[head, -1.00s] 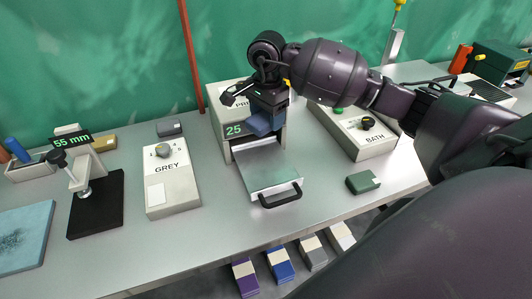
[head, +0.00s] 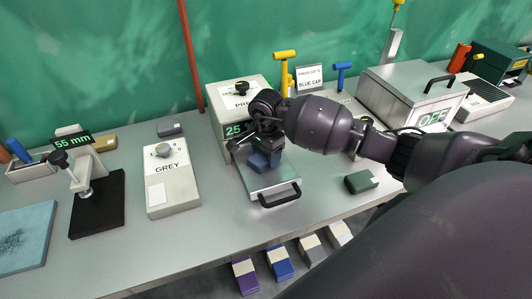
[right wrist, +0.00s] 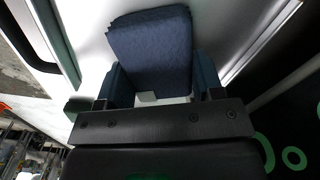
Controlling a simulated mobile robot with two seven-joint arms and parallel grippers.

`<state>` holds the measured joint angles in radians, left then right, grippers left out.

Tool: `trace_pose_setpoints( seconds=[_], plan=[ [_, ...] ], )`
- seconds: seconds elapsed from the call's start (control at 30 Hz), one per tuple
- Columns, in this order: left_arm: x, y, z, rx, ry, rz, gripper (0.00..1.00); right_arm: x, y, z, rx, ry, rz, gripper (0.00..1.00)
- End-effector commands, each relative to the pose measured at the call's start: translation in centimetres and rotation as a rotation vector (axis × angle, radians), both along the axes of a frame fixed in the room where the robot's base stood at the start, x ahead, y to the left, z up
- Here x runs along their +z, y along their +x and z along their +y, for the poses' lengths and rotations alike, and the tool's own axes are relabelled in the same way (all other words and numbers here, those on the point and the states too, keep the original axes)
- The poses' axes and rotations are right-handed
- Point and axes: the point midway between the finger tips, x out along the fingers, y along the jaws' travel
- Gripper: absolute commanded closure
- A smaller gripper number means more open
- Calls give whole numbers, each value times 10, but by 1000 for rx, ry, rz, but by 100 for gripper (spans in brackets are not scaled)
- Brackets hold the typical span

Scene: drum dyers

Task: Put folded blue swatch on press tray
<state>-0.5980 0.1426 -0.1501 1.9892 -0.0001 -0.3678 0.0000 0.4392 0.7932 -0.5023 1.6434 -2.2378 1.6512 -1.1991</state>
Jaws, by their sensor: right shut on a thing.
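The folded blue swatch (head: 259,163) is held over the back part of the press tray (head: 278,184), a pale plate with a black front handle, pulled out of the press. My right gripper (head: 266,155) points down and is shut on the swatch. In the right wrist view the swatch (right wrist: 150,45) sits between the fingers (right wrist: 151,92), with the pale tray surface (right wrist: 95,50) behind it. I cannot tell whether the swatch touches the tray. My left gripper is not in view.
The press (head: 238,98) stands behind the tray, partly hidden by my arm. A GREY dial box (head: 171,185) is to the left. A green block (head: 361,181) lies to the right. The OFF-marked box (head: 412,95) stands at right back. Bare table lies left of the tray.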

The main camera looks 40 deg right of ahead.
Motion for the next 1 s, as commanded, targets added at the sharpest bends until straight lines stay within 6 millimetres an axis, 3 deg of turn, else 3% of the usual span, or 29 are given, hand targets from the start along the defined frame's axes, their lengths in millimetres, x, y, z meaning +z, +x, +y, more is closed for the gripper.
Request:
trace_pose_setpoints(
  seconds=[0.37, 0.4, 0.57, 0.87, 1.0],
  plan=[
    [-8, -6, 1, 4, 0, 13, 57, -4, 0, 0, 0, -1, -1, 66],
    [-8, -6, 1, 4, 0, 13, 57, -4, 0, 0, 0, -1, -1, 36],
    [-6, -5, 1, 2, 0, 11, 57, -3, 0, 0, 0, -1, -1, 14],
    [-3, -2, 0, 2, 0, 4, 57, -2, 0, 0, 0, 0, -1, 14],
    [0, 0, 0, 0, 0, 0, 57, 7, 1, -1, 1, -1, -5, 14]
  ],
)
